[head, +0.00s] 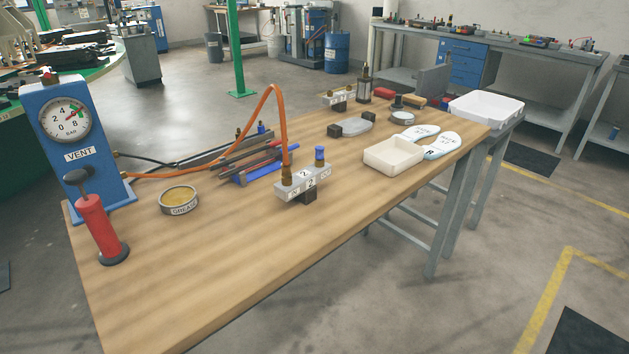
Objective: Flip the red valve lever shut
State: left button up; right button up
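I cannot clearly pick out a red valve lever. A blue box (100,180) with a round pressure gauge (65,121) and a "VENT" label stands at the left end of the wooden bench. A small red part (48,78) sits on top of it, too small to tell whether it is a lever. A grey valve block (315,179) marked "2" stands near the bench's middle, with a brass fitting and a blue cap (320,153). An orange hose (272,100) arches up from the brass fitting and runs left towards the blue box. Neither gripper is in view.
A red hand pump (99,232) stands upright at the bench's front left, near a grease tin (179,200). A tool rack (262,174) lies behind the block. The front middle of the bench (220,265) is clear.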

aim_at(46, 71)
jog(key=u, duration=0.2)
jog(key=k, duration=0.4)
jog(key=z, duration=0.05)
